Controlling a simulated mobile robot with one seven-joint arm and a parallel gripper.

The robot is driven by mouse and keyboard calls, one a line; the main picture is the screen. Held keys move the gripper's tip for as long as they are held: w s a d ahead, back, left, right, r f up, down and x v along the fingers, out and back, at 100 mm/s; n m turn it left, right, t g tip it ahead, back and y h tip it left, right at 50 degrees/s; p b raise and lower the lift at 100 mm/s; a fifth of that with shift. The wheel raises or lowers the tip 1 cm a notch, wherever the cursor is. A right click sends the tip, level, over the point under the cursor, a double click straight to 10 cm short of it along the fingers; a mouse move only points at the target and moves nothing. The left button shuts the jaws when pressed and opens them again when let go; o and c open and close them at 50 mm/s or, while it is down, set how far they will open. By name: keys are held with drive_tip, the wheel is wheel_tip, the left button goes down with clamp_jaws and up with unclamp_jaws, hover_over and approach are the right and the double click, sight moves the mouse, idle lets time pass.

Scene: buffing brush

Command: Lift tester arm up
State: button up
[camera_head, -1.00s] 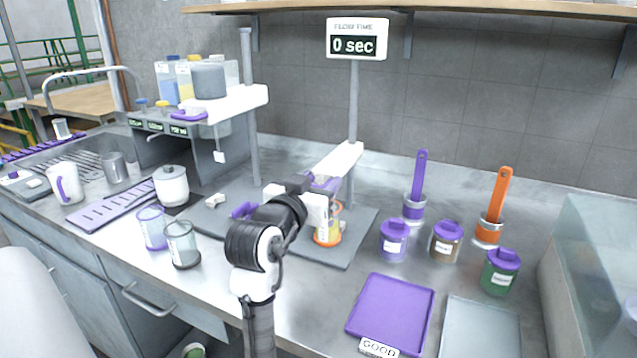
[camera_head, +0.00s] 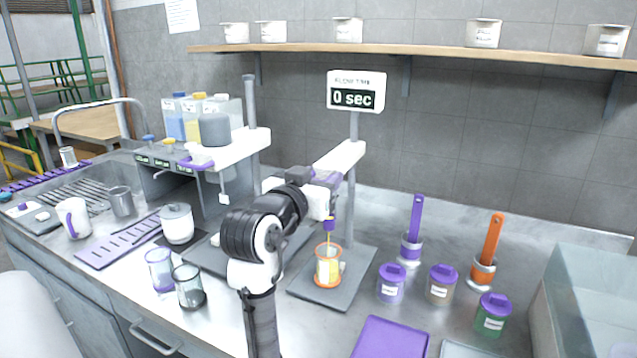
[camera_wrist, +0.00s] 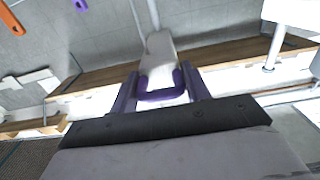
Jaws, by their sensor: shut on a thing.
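The tester arm (camera_head: 341,155) is a white bar on a grey post under the "0 sec" sign, held well above the bench. In the wrist view its white bar (camera_wrist: 160,50) ends in a purple handle (camera_wrist: 160,95). My gripper (camera_head: 325,180) is at the front end of the arm. In the wrist view its purple fingers (camera_wrist: 160,88) are on both sides of the handle, shut on it. Below, an orange-rimmed cup (camera_head: 327,268) stands on the grey base plate (camera_head: 345,290).
A white stand (camera_head: 240,130) with bottles is to the left. Purple-lidded jars (camera_head: 392,284) and brushes (camera_head: 415,230) stand to the right. Two glass cups (camera_head: 190,287) are at the front left. A wooden shelf (camera_head: 420,57) with white pots runs above.

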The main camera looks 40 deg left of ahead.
drive_tip(key=shift+d+r, duration=0.2)
drive_tip(key=shift+r, duration=0.15)
drive_tip(key=o, duration=1.1)
drive_tip(key=shift+w, duration=0.1)
drive_tip(key=shift+o, duration=0.2)
drive_tip(key=shift+f, duration=0.1)
drive_tip(key=b+v, duration=0.3)
drive_tip(key=v, duration=1)
drive_tip(key=shift+s+b, duration=0.4)
drive_tip(key=shift+s, duration=0.05)
